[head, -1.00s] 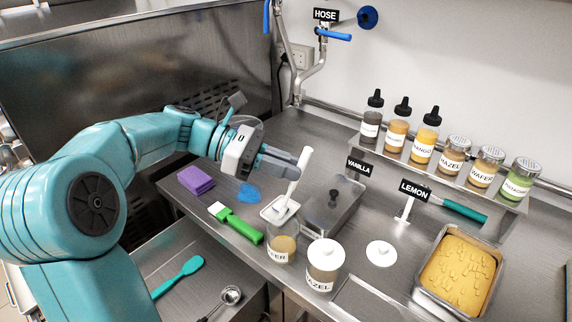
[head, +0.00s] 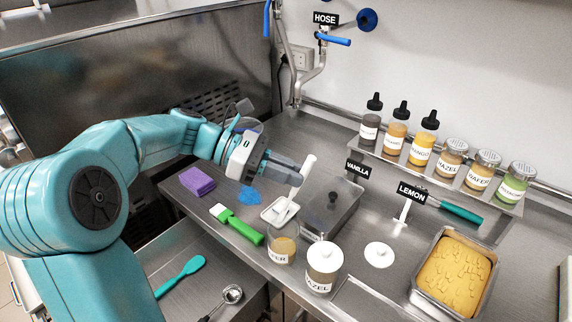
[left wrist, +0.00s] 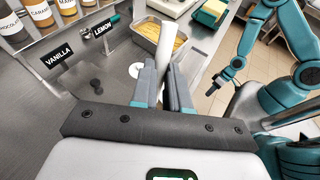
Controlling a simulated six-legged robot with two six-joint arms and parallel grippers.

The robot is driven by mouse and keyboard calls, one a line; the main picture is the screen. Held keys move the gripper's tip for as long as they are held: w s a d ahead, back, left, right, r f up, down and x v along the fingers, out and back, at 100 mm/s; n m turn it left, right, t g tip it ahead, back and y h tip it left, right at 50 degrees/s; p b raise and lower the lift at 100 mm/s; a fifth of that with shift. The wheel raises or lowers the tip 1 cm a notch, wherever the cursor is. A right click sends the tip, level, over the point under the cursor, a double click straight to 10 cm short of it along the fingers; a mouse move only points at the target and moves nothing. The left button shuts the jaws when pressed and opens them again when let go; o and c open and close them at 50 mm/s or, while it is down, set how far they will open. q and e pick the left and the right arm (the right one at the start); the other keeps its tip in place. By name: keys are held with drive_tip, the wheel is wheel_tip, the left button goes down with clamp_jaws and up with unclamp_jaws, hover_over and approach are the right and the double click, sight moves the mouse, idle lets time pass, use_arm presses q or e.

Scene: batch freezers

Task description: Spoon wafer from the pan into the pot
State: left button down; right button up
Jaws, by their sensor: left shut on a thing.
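My left gripper (head: 297,178) is shut on the white handle of a spoon (head: 303,179), which leans up to the right. The handle also shows between the fingers in the left wrist view (left wrist: 172,42). The spoon's lower end is at the small white pan (head: 267,213); I cannot tell whether it touches the bottom or carries any wafer. The pot (head: 282,256), a clear jar with a partly visible wafer label and tan contents, stands just in front of the pan. My right gripper (left wrist: 223,80) shows small in the left wrist view, away from these things; its jaws are unclear.
A lidded hazel jar (head: 323,268) is beside the pot, with a white lid (head: 380,255) farther right. A green-handled brush (head: 237,225) lies left. Labelled bottles line the back shelf; a metal tin (head: 414,288) is at right.

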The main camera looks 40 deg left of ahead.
use_arm(q)
drive_tip(key=w+d+f+g+y+p, duration=0.5)
drive_tip(key=d+g+y+p, duration=0.2)
drive_tip(key=y+p, duration=0.3)
drive_tip(key=shift+w+d+f+p, duration=0.15)
drive_tip(key=shift+w+d+p, duration=0.45)
drive_tip(key=shift+p, duration=0.9)
